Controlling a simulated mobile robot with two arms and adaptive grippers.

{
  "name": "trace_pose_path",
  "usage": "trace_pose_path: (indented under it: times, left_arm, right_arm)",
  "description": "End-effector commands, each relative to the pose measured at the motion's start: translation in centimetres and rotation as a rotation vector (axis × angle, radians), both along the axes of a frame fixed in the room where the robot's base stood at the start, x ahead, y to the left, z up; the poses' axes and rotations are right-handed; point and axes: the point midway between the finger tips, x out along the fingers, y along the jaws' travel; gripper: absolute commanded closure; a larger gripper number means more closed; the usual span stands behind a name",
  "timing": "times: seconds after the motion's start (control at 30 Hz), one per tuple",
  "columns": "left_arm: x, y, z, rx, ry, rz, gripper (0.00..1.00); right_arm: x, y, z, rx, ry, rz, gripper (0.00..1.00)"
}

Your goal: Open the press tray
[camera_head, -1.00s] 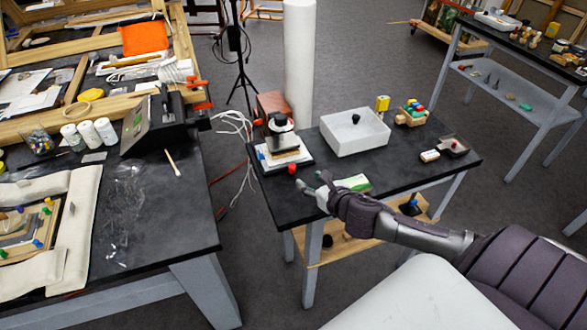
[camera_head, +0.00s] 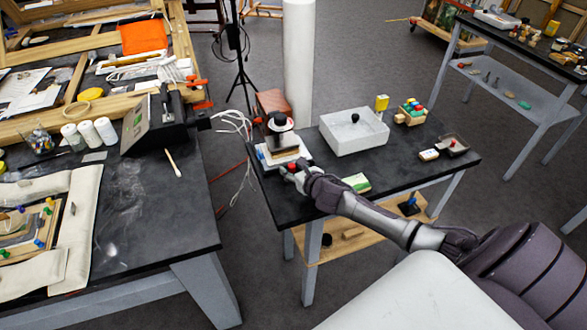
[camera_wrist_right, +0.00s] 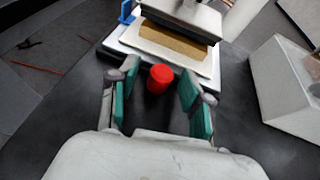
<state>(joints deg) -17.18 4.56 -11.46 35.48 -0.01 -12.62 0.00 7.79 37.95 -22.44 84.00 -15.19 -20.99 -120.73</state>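The press (camera_head: 280,140) stands at the left end of the black side table, with a dark round knob on top. Its white tray (camera_head: 270,163) shows under the plate; in the right wrist view the tray (camera_wrist_right: 150,47) holds a brown sheet below the metal plate (camera_wrist_right: 183,18). A red knob (camera_wrist_right: 159,78) stands at the tray's front. My right gripper (camera_head: 291,170) is at the tray front; in the right wrist view it (camera_wrist_right: 158,88) is open, with a green-padded finger on each side of the red knob. My left gripper is not in view.
A white box (camera_head: 354,132) with a dark knob stands right of the press. A green-and-white block (camera_head: 357,182) lies near the front edge. A blue clip-like part (camera_wrist_right: 126,12) is at the tray's left. Bare black tabletop lies right of centre.

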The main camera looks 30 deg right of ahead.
Motion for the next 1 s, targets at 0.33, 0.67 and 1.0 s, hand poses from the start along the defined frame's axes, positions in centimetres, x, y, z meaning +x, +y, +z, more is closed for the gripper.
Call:
trace_pose_path:
  times: [0.33,0.67,1.0]
  left_arm:
    - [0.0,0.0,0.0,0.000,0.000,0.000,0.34]
    - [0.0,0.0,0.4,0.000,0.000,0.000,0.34]
    - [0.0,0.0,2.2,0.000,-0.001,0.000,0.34]
  right_arm:
    - [0.0,0.0,0.0,0.000,0.000,-0.001,1.00]
    - [-1.0,0.2,0.0,-0.001,0.004,0.000,1.00]
    - [-8.2,2.0,-0.1,0.001,0.006,0.001,1.00]
